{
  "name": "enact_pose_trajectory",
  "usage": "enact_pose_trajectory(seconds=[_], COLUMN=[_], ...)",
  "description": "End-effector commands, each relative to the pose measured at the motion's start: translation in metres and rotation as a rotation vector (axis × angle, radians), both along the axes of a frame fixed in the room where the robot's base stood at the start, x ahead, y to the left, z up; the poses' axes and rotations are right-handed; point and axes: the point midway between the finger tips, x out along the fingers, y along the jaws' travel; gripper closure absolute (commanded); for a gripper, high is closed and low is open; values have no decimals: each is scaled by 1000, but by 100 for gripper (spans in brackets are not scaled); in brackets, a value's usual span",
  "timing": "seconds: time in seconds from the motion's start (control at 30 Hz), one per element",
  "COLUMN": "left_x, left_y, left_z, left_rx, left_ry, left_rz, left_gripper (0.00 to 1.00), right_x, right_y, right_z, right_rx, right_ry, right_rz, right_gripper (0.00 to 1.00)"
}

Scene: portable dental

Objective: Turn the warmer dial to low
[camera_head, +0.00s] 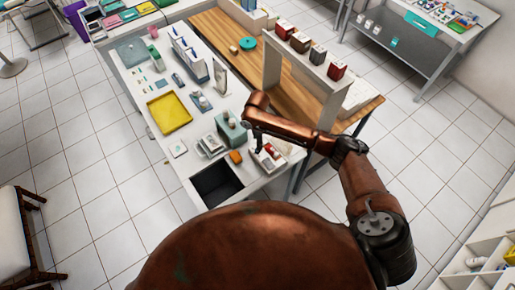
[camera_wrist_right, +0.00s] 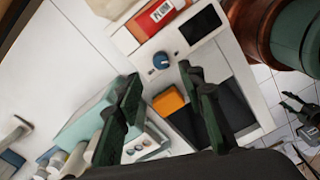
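The warmer (camera_wrist_right: 205,50) is a white unit with a dark screen, a red block on its top and a round blue dial (camera_wrist_right: 160,60) with a light mark on it. In the head view the warmer (camera_head: 267,159) sits at the near right end of the white counter. My right gripper (camera_wrist_right: 159,74) is open and empty, with its dark fingers spread on either side of the dial in the picture. I cannot tell whether they touch it. In the head view my right gripper (camera_head: 257,147) hangs over the warmer.
An orange block (camera_wrist_right: 168,102) and a black tray (camera_head: 215,184) lie close to the warmer. A teal box (camera_head: 231,127) stands just left of the gripper. A yellow tray (camera_head: 169,113) lies farther left. A wooden bench with a raised shelf (camera_head: 305,72) stands behind.

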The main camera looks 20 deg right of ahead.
Motion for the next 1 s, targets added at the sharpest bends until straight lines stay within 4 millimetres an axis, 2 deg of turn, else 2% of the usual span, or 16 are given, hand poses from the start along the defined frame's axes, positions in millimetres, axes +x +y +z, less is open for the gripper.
enact_pose_trajectory(seconds=[0.2, 0.43, 0.8, 1.0], left_x=[0, 0, 0, 0], left_y=[0, 0, 0, 0], left_z=[3, 4, 4, 4], left_rx=[0, 0, 0, 0], left_ry=[0, 0, 0, 0], left_rz=[0, 0, 0, 0], left_gripper=[60, 60, 60, 60], right_x=[-1, -1, -1, -1], right_y=[0, 1, 1, 1], right_z=[-35, -63, -70, -70], right_rx=[0, 1, 1, 1], right_ry=[3, 2, 0, 0], right_rz=[-1, 0, 0, 0], right_gripper=[64, 64, 64, 77])
